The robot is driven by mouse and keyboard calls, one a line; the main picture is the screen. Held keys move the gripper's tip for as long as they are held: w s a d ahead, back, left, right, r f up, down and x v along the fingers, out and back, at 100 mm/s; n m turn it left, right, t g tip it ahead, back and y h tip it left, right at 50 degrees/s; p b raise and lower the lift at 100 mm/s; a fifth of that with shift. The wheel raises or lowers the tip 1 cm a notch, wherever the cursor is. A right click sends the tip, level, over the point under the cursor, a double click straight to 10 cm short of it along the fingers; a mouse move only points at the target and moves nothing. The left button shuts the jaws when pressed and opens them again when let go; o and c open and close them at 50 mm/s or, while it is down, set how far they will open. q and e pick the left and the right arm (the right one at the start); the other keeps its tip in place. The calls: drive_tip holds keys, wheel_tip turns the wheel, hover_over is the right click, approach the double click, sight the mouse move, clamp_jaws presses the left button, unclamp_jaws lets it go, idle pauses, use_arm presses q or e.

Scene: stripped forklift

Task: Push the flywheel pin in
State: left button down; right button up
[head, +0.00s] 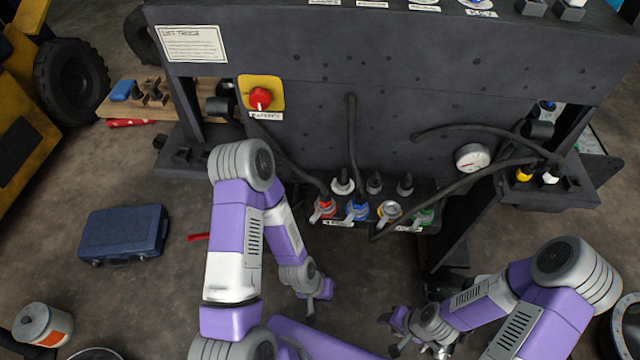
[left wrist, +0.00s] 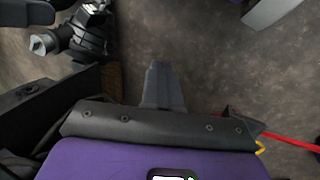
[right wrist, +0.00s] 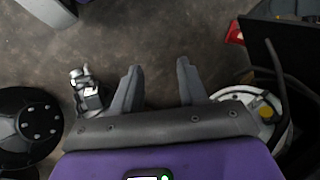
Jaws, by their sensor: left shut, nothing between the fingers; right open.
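I cannot make out the flywheel pin for certain in any view. A dark round disc with a bolted hub (right wrist: 35,125) shows at the left of the right wrist view; I cannot tell whether it is the flywheel. My left gripper (head: 311,317) is low over the floor below the valve row. Its fingers (left wrist: 160,85) are together and empty in the left wrist view. My right gripper (head: 388,335) is low and to the right of the left one. Its fingers (right wrist: 158,78) are apart with only floor between them.
The dark forklift panel (head: 400,75) fills the back, with a red battery knob (head: 260,98), coloured valves (head: 357,210), hoses and a gauge (head: 472,157). A blue case (head: 123,234) lies on the floor at left. A paint can (head: 42,325) stands at lower left.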

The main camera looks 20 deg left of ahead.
drive_tip(key=shift+s, duration=0.15)
drive_tip(key=shift+o, duration=1.2)
use_arm(q)
drive_tip(key=w+d+f+n+t, duration=0.2)
drive_tip(key=w+n+t, duration=0.3)
drive_tip(key=w+n, duration=0.35)
drive_tip(key=w+d+f+n+t, duration=0.3)
drive_tip(key=w+n+t, duration=0.1)
drive_tip(key=w+n, duration=0.45)
drive_tip(key=w+a+n+t+y, duration=0.2)
drive_tip(key=w+a+n+y, duration=0.1)
drive_tip(key=n, duration=0.6)
drive_tip(key=w+a+r+n+t+y+b, duration=0.1)
drive_tip(key=w+a+n+t+y, duration=0.1)
drive_tip(key=w+a+n+y, duration=0.2)
drive_tip(key=a+n+y, duration=0.1)
drive_tip(key=a+n, duration=0.2)
drive_tip(key=n, duration=0.3)
drive_tip(key=shift+a+t, duration=0.3)
drive_tip(key=shift+a, duration=0.05)
use_arm(e)
drive_tip(key=shift+f, duration=0.7)
